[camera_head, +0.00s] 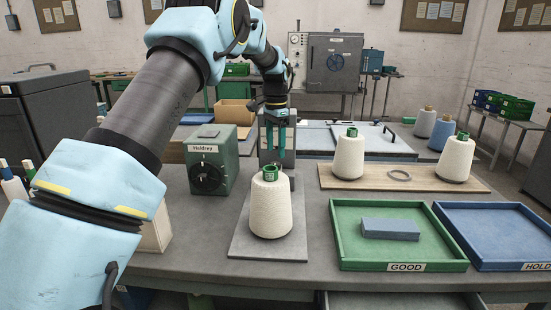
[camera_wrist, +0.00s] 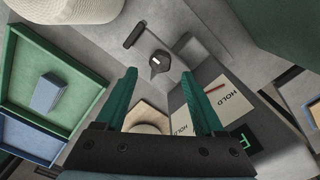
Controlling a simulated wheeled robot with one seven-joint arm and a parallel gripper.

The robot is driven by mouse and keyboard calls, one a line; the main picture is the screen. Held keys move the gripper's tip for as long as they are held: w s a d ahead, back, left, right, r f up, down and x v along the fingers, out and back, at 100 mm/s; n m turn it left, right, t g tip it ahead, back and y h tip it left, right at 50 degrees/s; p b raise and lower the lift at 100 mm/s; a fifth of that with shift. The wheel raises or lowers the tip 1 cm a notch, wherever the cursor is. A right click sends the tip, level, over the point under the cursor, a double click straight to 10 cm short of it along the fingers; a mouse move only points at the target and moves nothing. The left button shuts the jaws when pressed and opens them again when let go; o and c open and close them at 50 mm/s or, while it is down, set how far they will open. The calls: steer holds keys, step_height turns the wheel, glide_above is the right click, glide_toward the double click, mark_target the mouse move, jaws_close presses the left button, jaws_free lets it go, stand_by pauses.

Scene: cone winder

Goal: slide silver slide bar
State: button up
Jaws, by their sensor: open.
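My gripper (camera_head: 276,148) points down behind the cream yarn cone (camera_head: 271,210), in front of or beside a grey upright unit (camera_head: 263,147). In the wrist view its two green fingers (camera_wrist: 159,78) are spread apart with nothing between them. Beyond the fingertips a dark rounded piece with a pale mark (camera_wrist: 159,65) and a short black bar (camera_wrist: 135,34) show on a grey surface. I cannot pick out a silver slide bar for certain in either view; the arm and gripper partly hide the grey unit.
A green box marked Holdrey (camera_head: 211,160) stands left of my gripper. Two cones (camera_head: 349,158) and a ring (camera_head: 399,175) are on a wooden board at right. A green GOOD tray (camera_head: 350,251) holds a blue-grey block (camera_head: 390,229), beside a blue HOLD tray (camera_head: 500,255).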

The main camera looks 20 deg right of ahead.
mark_target(275, 163)
steer(key=shift+f+p, duration=0.4)
steer(key=shift+f, duration=2.05)
jaws_close()
